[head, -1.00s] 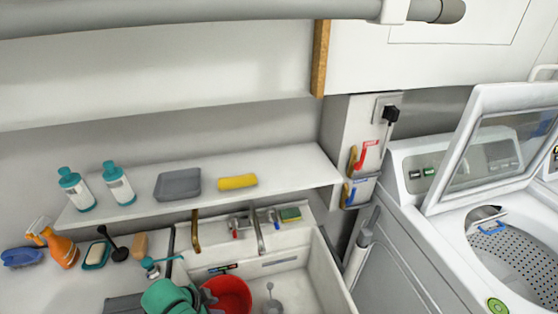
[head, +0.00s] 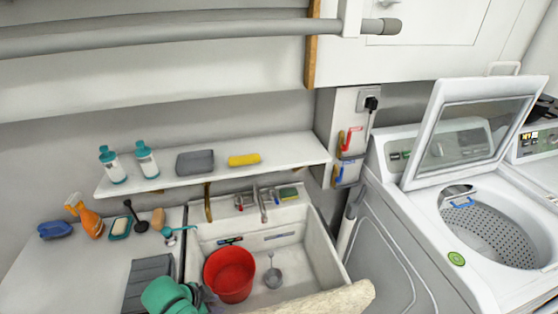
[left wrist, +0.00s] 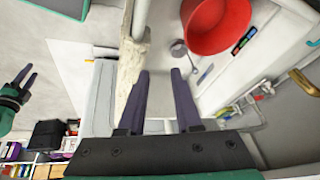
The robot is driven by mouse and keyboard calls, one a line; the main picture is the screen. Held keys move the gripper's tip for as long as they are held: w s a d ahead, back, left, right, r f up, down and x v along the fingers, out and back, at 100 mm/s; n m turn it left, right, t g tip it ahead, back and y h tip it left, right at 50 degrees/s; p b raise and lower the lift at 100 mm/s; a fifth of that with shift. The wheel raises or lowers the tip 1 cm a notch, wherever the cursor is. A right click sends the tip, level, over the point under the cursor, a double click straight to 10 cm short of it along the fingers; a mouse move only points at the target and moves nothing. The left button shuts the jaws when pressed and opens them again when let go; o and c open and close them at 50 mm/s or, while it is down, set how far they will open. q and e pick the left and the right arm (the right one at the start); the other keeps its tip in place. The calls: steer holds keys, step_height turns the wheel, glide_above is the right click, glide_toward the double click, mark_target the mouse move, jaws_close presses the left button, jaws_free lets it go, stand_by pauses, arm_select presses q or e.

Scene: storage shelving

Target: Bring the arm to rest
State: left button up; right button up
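My left gripper (left wrist: 163,98) shows its two dark fingers apart with nothing between them in the left wrist view. In the head view its teal arm end (head: 170,294) is at the bottom edge, in front of the sink and lower left of the red bucket (head: 230,272). My right gripper (left wrist: 23,78) shows only in the left wrist view, at the far left. Its two small dark fingers look apart and empty.
The red bucket stands inside the white sink (head: 325,255). A beige rough-textured roll (head: 325,300) lies along the sink's front. A shelf (head: 300,150) holds bottles and sponges above. The washer (head: 490,210) at right has its lid up.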

arm_select(q)
steer(key=s+a+r+n+y, duration=0.3)
steer(key=s+a+r+n, duration=0.35)
steer(key=s+n, duration=0.25)
step_height(320, 180, down, 35)
steer(key=s+g+b, duration=0.1)
steer(key=s+b, duration=0.1)
steer(key=b, duration=1.1)
steer(key=s+a+f+b, duration=0.1)
steer(key=s+f+b, duration=0.3)
steer(key=s+f, duration=0.4)
steer(key=s+a+f+g+b, duration=0.1)
steer(key=s+f+b, duration=0.3)
steer(key=s+f, duration=0.4)
step_height(320, 180, down, 6)
steer(key=shift+s+f+m+g, duration=0.1)
steer(key=shift+s+m+g, duration=0.15)
steer(key=shift+m+g, duration=0.05)
arm_select(e)
step_height(320, 180, down, 21)
steer(key=shift+w, duration=0.35)
arm_select(q)
steer(key=shift+a, duration=0.1)
